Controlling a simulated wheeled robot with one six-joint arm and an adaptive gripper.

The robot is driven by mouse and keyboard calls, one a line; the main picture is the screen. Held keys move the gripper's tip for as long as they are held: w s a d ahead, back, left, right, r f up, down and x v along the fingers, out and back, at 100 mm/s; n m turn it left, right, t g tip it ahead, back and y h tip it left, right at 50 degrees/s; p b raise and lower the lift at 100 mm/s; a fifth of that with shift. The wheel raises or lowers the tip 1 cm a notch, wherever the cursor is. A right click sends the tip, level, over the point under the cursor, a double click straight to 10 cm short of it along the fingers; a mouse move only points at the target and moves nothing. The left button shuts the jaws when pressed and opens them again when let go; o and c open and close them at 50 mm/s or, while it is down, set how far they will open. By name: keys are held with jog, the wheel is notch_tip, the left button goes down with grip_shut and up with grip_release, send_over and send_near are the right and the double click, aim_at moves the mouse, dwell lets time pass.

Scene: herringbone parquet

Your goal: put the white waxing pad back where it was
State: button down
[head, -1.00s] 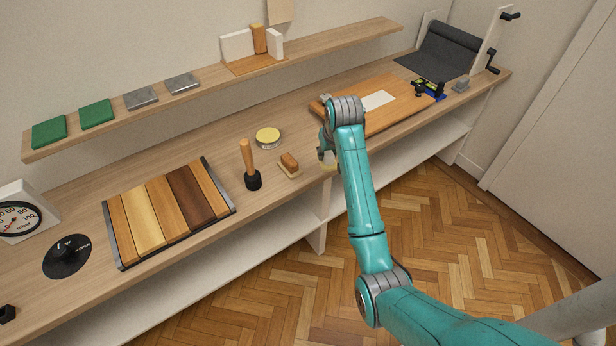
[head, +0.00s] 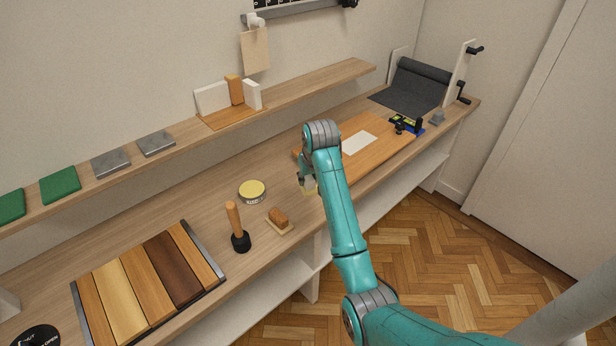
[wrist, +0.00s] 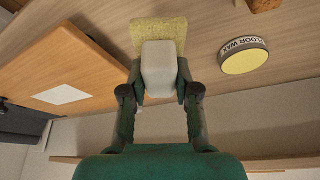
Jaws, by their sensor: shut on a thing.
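The white waxing pad has a white block handle (wrist: 160,68) on a yellowish pad face (wrist: 140,32) in the wrist view. My gripper (wrist: 158,92) is shut on the sides of the white handle. In the head view my gripper (head: 306,180) is over the bench, right of the yellow wax tin (head: 252,187), and a sliver of the pad (head: 310,189) shows beneath it. My arm hides part of it there. I cannot tell whether the pad touches the bench.
A brown-handled pad (head: 279,217) and a mallet (head: 237,228) stand front left of the gripper. An orange-brown board (head: 385,143) with a white sheet (head: 359,143) lies to the right. A shelf (head: 305,92) runs behind. Wood samples (head: 150,283) lie left.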

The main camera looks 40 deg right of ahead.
jog(key=shift+f, duration=3.75)
jog(key=shift+f, duration=0.25)
jog(key=shift+c, duration=2.3)
grip_release()
jog(key=v, duration=1.2)
